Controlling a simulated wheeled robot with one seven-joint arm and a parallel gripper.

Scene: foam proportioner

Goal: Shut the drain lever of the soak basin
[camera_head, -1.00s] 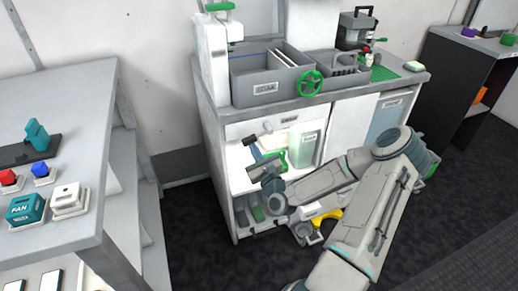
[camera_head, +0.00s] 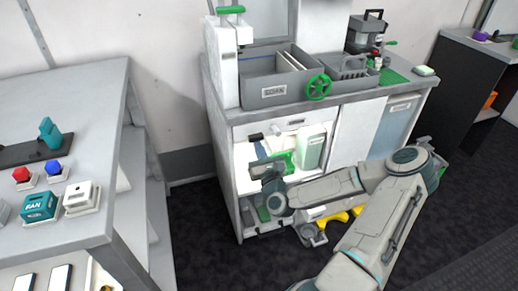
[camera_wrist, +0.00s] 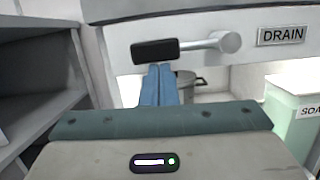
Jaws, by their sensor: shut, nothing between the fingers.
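In the head view my wrist partly hides the bay.
A green handwheel (camera_head: 319,86) sticks out at the counter's front. A grey bench (camera_head: 75,105) with buttons stands left, with a floor gap between.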

